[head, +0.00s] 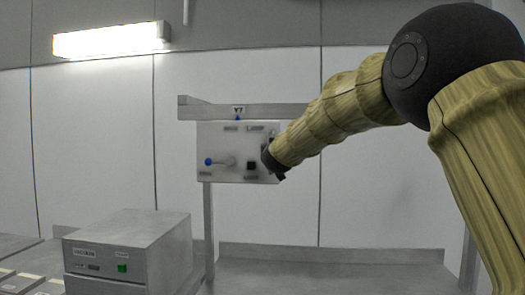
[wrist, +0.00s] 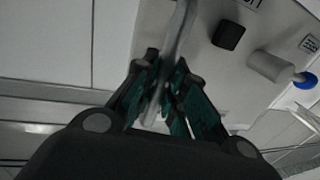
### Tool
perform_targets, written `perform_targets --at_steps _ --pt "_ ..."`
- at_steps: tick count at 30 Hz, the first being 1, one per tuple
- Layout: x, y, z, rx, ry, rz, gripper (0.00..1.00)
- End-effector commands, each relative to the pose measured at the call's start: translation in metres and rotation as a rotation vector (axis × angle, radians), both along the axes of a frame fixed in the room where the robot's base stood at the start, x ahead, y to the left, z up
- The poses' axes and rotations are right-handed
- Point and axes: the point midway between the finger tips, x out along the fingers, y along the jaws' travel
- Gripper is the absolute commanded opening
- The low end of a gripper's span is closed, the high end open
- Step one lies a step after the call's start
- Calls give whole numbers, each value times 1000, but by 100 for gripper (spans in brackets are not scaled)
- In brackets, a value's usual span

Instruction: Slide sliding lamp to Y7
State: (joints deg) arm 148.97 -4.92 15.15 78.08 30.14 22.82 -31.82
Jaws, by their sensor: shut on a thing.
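A pale panel (head: 222,142) hangs below a grey rail (head: 285,110) in the head view. A Y7 label (head: 238,109) is on the rail, with a small blue pointer (head: 237,118) just under it. I cannot tell which part is the sliding lamp. My gripper (head: 272,160) is at the panel's right side, and my arm hides part of it. In the wrist view my gripper (wrist: 162,100) is shut on a grey bar-like handle (wrist: 178,38) that stands off the panel (wrist: 205,62).
The panel carries a blue-tipped knob (head: 208,162) and a black button (head: 251,165). A grey box (head: 128,238) with a green button stands at lower left. A bare grey worktop (head: 330,275) lies below the rail. A lit tube light (head: 108,40) is on the wall.

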Motion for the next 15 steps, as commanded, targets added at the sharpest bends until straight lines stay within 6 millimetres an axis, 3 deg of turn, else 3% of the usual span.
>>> perform_targets --at_steps 12,13,15 --pt "0 0 -1 1 1 -3 0" --pt "0 0 -1 1 1 -3 17" --pt "0 0 -1 1 1 -3 29"
